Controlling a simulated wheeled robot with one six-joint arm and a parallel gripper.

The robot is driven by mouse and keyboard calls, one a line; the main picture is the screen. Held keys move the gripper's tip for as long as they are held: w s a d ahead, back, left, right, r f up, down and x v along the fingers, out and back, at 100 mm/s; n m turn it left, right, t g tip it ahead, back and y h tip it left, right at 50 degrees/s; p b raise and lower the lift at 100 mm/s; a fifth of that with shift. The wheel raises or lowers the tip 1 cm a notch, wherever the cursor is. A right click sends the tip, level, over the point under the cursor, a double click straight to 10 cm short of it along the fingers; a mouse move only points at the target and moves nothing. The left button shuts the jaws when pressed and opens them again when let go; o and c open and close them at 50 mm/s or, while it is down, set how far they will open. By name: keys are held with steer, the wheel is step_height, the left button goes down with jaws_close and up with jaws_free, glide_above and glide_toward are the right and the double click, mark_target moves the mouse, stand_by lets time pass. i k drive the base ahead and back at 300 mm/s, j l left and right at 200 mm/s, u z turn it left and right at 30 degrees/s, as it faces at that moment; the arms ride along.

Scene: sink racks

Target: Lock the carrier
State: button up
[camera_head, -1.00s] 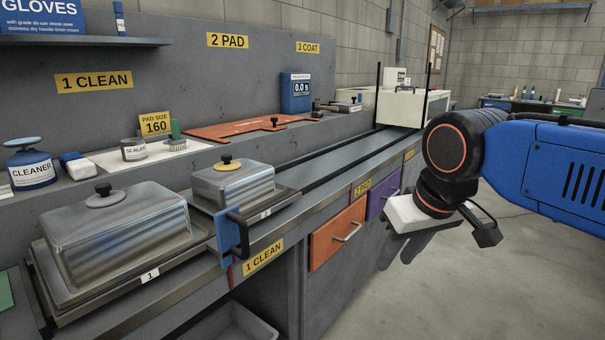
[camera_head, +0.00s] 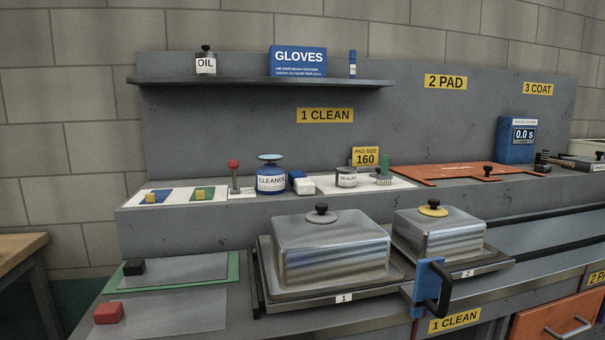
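What looks like the carrier is a dark metal tray (camera_head: 385,291) on the bench, with positions labelled 1 and 2. A large metal cover with a black knob (camera_head: 330,250) sits on position 1. A blue plate (camera_head: 425,280) with a black handle (camera_head: 440,290) stands upright at the tray's front edge, between the two positions. I cannot tell from this view whether the carrier is locked. My gripper is out of view.
Dark rails (camera_head: 560,222) run right along the bench. A red-knobbed lever (camera_head: 234,172), a cleaner jar (camera_head: 271,179) and a sealant pot (camera_head: 346,178) stand on the ledge behind. A red block (camera_head: 108,313) and a black block (camera_head: 133,267) lie left. An orange drawer (camera_head: 553,318) is below right.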

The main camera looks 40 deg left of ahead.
mark_target(233, 164)
steer(key=u, duration=1.85)
steer(key=i+j+z, duration=0.1)
steer(key=j, duration=0.25)
